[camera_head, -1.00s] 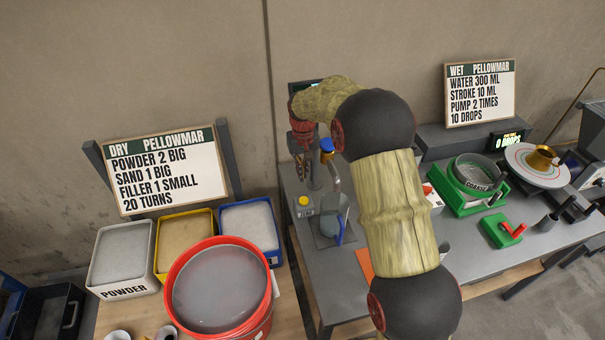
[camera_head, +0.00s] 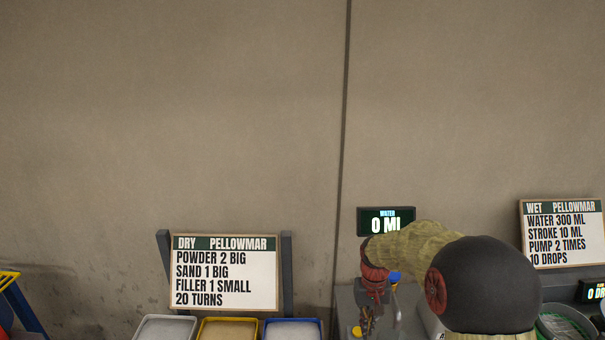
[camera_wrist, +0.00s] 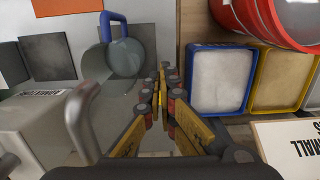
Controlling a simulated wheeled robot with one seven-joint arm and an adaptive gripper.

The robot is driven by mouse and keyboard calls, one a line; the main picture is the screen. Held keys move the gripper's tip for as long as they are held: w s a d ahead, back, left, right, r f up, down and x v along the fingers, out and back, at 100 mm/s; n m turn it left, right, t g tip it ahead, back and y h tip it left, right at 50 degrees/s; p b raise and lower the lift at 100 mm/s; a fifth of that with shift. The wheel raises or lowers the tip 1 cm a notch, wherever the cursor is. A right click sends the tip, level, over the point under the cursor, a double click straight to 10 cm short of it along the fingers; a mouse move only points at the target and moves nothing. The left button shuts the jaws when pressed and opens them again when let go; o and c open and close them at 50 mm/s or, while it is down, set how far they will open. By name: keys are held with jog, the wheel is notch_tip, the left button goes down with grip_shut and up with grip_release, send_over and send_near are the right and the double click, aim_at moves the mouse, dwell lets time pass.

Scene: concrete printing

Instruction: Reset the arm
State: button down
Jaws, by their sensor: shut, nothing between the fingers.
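My gripper (camera_head: 367,322) hangs low at the end of my arm in the head view, over the left end of the grey bench. In the wrist view my gripper (camera_wrist: 163,75) shows its two fingers close together with nothing between them. They point down past the bench edge, between a clear jug with a blue handle (camera_wrist: 125,57) on the left and a blue bin (camera_wrist: 190,80) of pale material on the right. The gripper looks apart from both.
A yellow bin (camera_wrist: 259,103) and a red bucket (camera_wrist: 232,22) stand right in the wrist view. A grey curved spout (camera_wrist: 78,112) is close on the left. The head view shows the dry sign (camera_head: 224,272), wet sign (camera_head: 562,233) and water display (camera_head: 386,220), reading 0 ML.

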jog(key=s+r+t+b, duration=0.2)
jog(key=s+r, duration=0.2)
jog(key=s, duration=0.6)
jog(key=s+r+t+b, duration=0.2)
jog(key=s+r+b, duration=0.1)
jog(key=s, duration=0.7)
jog(key=s+r+t+b, duration=0.2)
jog(key=s+r, duration=0.4)
jog(key=s, duration=0.4)
jog(key=shift+s+b, duration=0.35)
jog(key=shift+b, duration=0.25)
jog(key=shift+w+d+r, duration=0.1)
jog(key=shift+d, duration=0.05)
